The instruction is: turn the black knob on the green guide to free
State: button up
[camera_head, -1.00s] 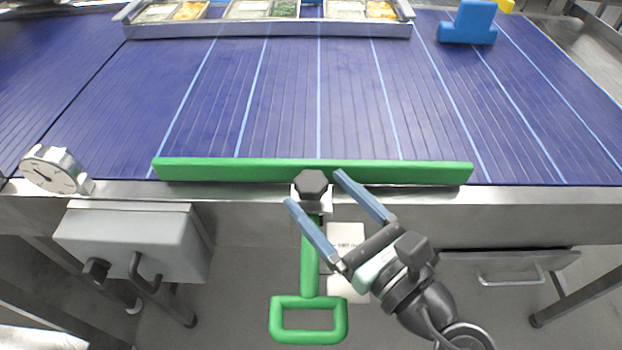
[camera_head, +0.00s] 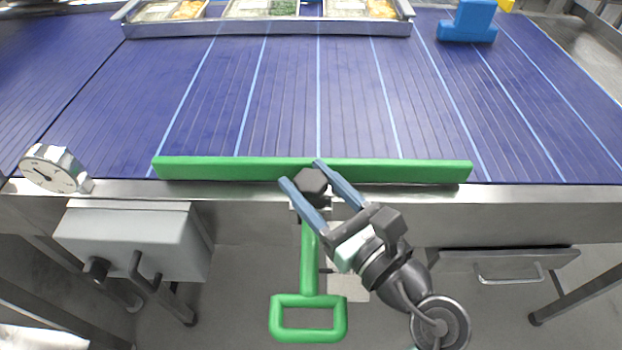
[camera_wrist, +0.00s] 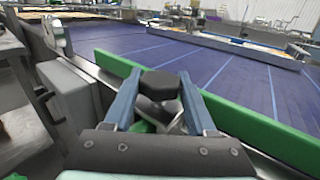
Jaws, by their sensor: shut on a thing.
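The black knob (camera_head: 311,181) sits at the middle of the green guide (camera_head: 230,169), on a pale block at the belt's near edge. A green rod with a loop handle (camera_head: 308,301) runs from it toward me. My gripper (camera_head: 305,177) reaches in from the lower right, with its two blue fingers on either side of the knob. In the wrist view the dark knob (camera_wrist: 160,84) shows between the fingertips, and my gripper is shut on it. The green guide (camera_wrist: 270,136) runs behind it. Any marking for the knob's setting cannot be made out.
The blue belt (camera_head: 330,100) lies beyond the guide. A metal tray of food pans (camera_head: 270,29) stands at the far side, with a blue block (camera_head: 468,22) to its right. A round dial (camera_head: 53,170) and a grey box (camera_head: 130,240) are at the left.

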jog(key=shift+c, duration=0.6)
jog(key=shift+f+n+g+y+b, duration=0.15)
jog(key=shift+n+g+y+b, duration=0.15)
jog(key=shift+y+b, duration=0.1)
jog(key=shift+n+g+y+b, duration=0.9)
jog(key=shift+g+y+b, duration=0.05)
jog(key=shift+g+y, duration=0.05)
jog(key=shift+n+g+y, duration=0.4)
jog(key=shift+g, duration=0.1)
jog(key=o, duration=1.4)
jog(key=shift+c, duration=0.2)
jog(key=v, duration=1.3)
jog(key=shift+b, duration=0.35)
